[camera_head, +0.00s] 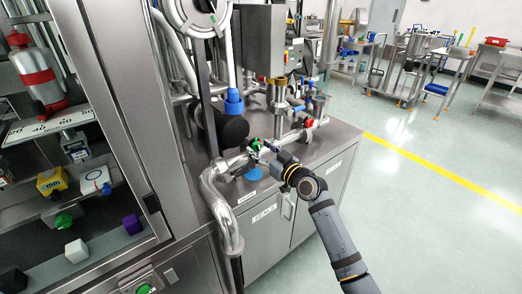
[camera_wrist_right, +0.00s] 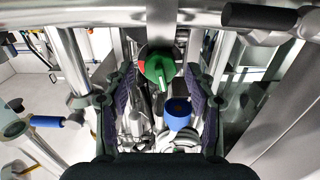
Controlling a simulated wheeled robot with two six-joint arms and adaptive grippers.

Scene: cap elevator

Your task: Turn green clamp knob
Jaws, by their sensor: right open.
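The green clamp knob (camera_wrist_right: 160,68) shows at the upper middle of the right wrist view, with a small red part at its left. It appears between the two fingertips, with a visible gap on each side. In the head view a small green patch (camera_head: 255,144) shows at the tip of my right gripper (camera_head: 264,152), beside the steel piping. My right gripper is open, its dark ridged finger pads left and right of the knob, and holds nothing. How deep the knob lies between the fingers is hard to tell. My left gripper is not in view.
A bent steel pipe (camera_head: 217,199) runs down just left of the gripper. A steel cabinet (camera_head: 262,218) stands below it, and a red valve part (camera_head: 309,122) sits behind. A blue round part (camera_wrist_right: 178,113) lies below the knob.

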